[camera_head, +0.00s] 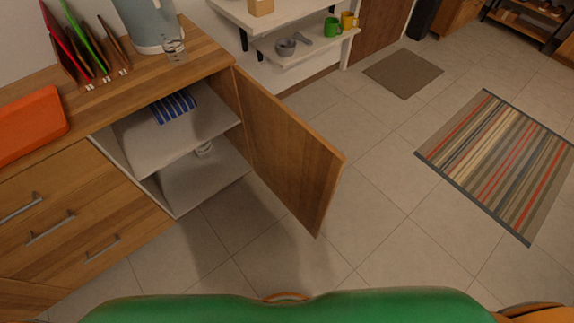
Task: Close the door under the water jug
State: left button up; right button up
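The wooden cabinet door (288,150) stands wide open, swung out to the right from its hinge side at the counter's right end. The light blue water jug (146,24) stands on the wooden counter above the open cabinet, cut off by the top edge of the view. The cabinet inside (195,143) has white shelves. Neither of my grippers is in view.
Closed drawers with metal handles (50,228) are left of the opening. Wall shelves (300,45) hold mugs. The tiled floor is clear around the door; a striped rug (500,160) lies right.

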aim_at(303, 167)
jog(key=l+u, duration=0.35)
jog(key=l, duration=0.25)
jog(key=l+u, duration=0.35)
jog(key=l, duration=0.3)
jog(key=k+l+u, duration=0.15)
jog(key=l+u, duration=0.2)
jog(key=l, duration=0.25)
jog(key=i+l+u, duration=0.1)
jog(key=l+u, duration=0.15)
jog(key=l, duration=0.15)
jog(key=i+l+u, duration=0.2)
jog(key=l, duration=0.2)
jog(key=l+u, duration=0.25)
jog(key=l, duration=0.15)
